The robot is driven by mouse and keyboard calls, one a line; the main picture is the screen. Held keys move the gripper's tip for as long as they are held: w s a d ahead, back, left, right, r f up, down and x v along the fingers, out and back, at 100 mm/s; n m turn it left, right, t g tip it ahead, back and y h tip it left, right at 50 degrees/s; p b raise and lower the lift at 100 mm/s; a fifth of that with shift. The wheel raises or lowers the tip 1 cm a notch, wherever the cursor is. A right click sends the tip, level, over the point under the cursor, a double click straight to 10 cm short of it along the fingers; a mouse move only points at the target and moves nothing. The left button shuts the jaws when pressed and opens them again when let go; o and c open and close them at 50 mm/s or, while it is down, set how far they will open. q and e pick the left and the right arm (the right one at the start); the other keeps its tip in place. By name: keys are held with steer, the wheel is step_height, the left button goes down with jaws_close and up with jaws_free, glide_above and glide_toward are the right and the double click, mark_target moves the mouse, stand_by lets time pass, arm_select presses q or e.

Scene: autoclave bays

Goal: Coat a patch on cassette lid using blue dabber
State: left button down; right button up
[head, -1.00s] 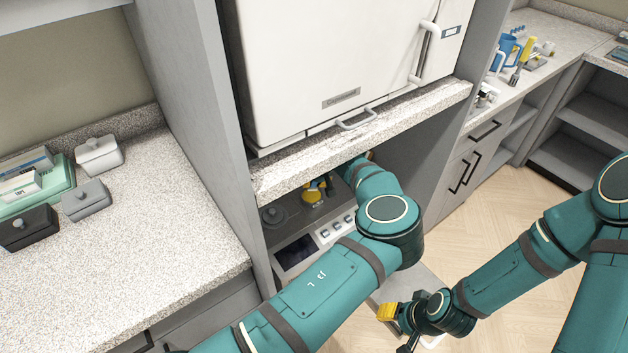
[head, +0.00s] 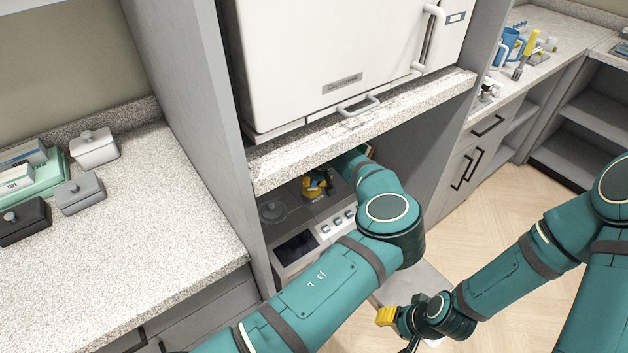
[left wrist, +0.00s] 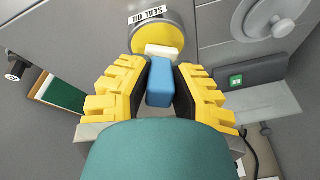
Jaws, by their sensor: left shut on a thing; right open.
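In the left wrist view my left gripper (left wrist: 164,70) is shut on the blue dabber (left wrist: 160,85), whose blue body lies between the yellow fingers. I cannot tell whether tip and disc touch. In the head view my left arm reaches under the speckled ledge, where a small yellow shape (head: 317,186) shows; finger and disc cannot be told apart there. I cannot pick out the cassette lid for sure. My right gripper (head: 384,316) is open and empty, low over the floor.
The ledge (head: 290,165) under the white autoclave (head: 330,60) hangs over the left arm. A round knob (head: 272,211) and a control panel (head: 318,237) lie beneath it. Lidded boxes (head: 80,194) stand on the left counter (head: 170,230), whose front half is clear.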

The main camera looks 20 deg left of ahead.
arm_select(q)
steer(key=shift+f, duration=0.65)
arm_select(e)
steer(key=shift+f, duration=0.15)
stand_by(0.9)
